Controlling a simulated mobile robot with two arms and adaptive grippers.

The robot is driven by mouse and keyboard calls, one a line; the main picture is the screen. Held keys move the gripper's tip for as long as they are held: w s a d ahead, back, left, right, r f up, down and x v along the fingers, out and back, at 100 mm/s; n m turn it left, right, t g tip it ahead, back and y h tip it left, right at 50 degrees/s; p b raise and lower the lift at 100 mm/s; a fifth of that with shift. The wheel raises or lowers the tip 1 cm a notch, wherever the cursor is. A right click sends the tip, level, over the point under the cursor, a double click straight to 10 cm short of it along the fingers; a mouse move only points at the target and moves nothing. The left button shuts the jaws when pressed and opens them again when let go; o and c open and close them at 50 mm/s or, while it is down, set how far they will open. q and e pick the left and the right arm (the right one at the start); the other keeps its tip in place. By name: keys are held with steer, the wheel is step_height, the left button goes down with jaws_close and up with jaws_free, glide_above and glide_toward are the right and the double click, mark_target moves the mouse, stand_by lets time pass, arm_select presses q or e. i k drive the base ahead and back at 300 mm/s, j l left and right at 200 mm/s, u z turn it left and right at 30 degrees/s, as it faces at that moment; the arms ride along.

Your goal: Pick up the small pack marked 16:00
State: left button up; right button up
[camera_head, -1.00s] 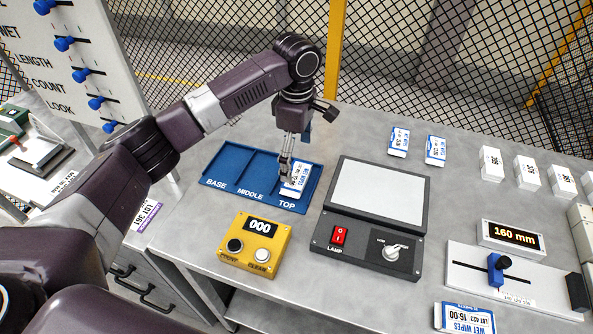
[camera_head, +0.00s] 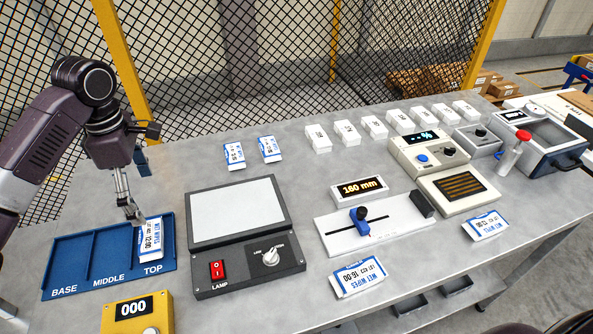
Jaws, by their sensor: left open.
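The small white and blue wet wipes pack marked 16:00 (camera_head: 359,277) lies flat near the table's front edge, right of the lamp box. Another wet wipes pack (camera_head: 150,240) lies in the TOP compartment of the blue tray (camera_head: 66,262); its time is hard to read. My left gripper (camera_head: 133,214) is open, its fingers pointing down at the far end of that tray pack. I cannot tell whether they touch it. It is well to the left of the 16:00 pack. My right gripper does not show.
The lamp box (camera_head: 247,262) stands between the tray and the 16:00 pack. Behind the pack is a slide gauge (camera_head: 335,234) with a 160 mm display (camera_head: 360,189). Another wipes pack (camera_head: 485,226) lies farther right. Several small white packs (camera_head: 346,133) line the back. A yellow counter (camera_head: 140,316) stands front left.

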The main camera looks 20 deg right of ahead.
mark_target(347, 280)
steer(key=z, duration=1.1)
